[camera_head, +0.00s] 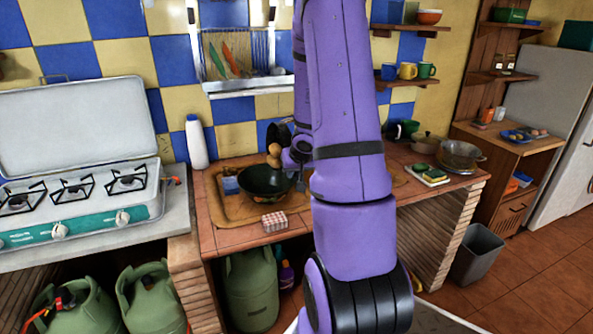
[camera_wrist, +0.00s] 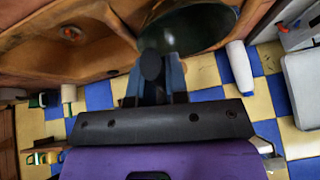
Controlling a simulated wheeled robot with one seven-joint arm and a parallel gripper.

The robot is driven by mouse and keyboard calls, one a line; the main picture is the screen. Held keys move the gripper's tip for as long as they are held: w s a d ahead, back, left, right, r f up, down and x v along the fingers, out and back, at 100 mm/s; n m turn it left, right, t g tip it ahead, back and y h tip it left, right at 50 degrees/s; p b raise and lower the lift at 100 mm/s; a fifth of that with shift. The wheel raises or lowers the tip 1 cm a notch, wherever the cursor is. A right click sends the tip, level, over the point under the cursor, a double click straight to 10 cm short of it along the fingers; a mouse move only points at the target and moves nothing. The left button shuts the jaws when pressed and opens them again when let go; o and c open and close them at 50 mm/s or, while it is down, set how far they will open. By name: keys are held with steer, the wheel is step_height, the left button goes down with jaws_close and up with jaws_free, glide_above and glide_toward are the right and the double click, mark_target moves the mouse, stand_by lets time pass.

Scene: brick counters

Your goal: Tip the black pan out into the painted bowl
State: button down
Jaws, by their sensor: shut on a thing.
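The black pan (camera_head: 262,181) is over the brown counter, left of my arm in the head view. My gripper (camera_head: 298,158) is at the pan's right side, partly hidden by my purple arm. In the wrist view my gripper (camera_wrist: 152,88) is shut on the dark handle, and the dark pan (camera_wrist: 195,28) shows at the top. I cannot tell if the pan touches what is below it. A small orange patch shows at its lower edge. I cannot make out the painted bowl for certain; the pan or my arm may hide it.
A wooden knobbed object (camera_head: 274,152) stands by the pan. A white bottle (camera_head: 196,143) and gas stove (camera_head: 75,200) are further left.

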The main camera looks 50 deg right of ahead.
steer(key=shift+w+a+f+h, duration=0.15)
steer(key=shift+w+a+h, duration=0.15)
steer(key=shift+a, duration=0.15)
steer(key=shift+w+a+f+n+g+h, duration=0.15)
steer(key=shift+w+a+n+g+h, duration=0.15)
steer(key=shift+a+g+h, duration=0.2)
steer(key=shift+w+a+f+g+h, duration=0.15)
steer(key=shift+a+g+h, duration=0.15)
steer(key=shift+a+h, duration=0.25)
steer(key=shift+w+a+n+h, duration=0.1)
steer(key=shift+w+n+h, duration=0.05)
steer(key=shift+n+h, duration=0.2)
steer(key=shift+a, duration=0.15)
steer(key=shift+w+h, duration=0.1)
steer(key=shift+h, duration=0.2)
stand_by(1.0)
